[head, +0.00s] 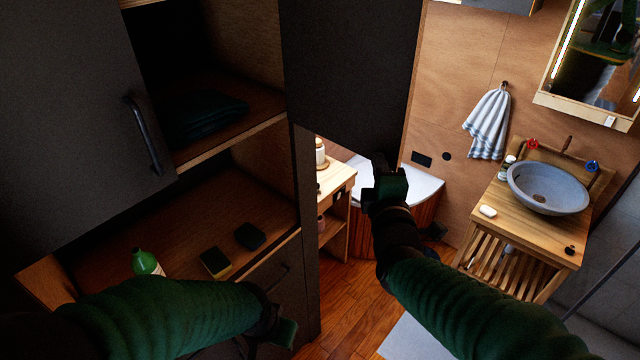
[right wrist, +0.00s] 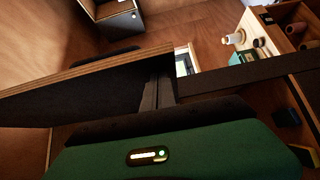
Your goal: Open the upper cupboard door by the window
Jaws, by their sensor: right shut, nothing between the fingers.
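A dark upper cupboard door (head: 350,70) stands swung out to the right of the cupboard's open compartment. My right gripper (head: 383,178) is shut and empty by this door's lower right corner; I cannot tell whether it touches. In the right wrist view the shut fingers (right wrist: 158,92) lie close beside a dark panel with a pale wood edge (right wrist: 90,70). Another dark door (head: 70,110) with a black bar handle (head: 145,135) covers the left of the cupboard. My left gripper (head: 283,333) is low at the front; its jaws are unclear. No window shows.
A folded dark cloth (head: 207,112) lies on the cupboard shelf. A green bottle (head: 147,262) and a sponge (head: 215,262) are on the surface below. A washstand with a grey basin (head: 548,188) stands at right. Wooden floor (head: 345,300) shows between my arms.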

